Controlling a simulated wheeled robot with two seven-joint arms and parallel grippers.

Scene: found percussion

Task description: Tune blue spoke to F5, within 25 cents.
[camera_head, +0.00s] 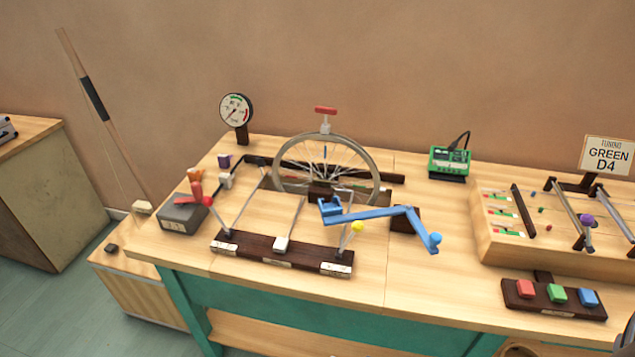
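A bicycle wheel (374,165) stands upright in a dark stand on the wooden workbench (420,270). A short blue mark (325,152) shows among its upper spokes. Red and green marks lie low between the spokes, too small to make out. A red-handled tool (325,111) sits at the top of the rim. A blue crank (375,214) with a round blue knob (435,239) reaches right in front of the wheel. A green electronic box (450,161) with a small display is right of the wheel; its reading is too small to tell.
A round dial gauge (236,108) stands at the back left. Strikers with red (207,201) and yellow (357,226) balls stand on a dark bar. A sign (606,155) reads "TUNING GREEN D4". Red, green and blue buttons (557,295) are front right. The bench between crank and buttons is clear.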

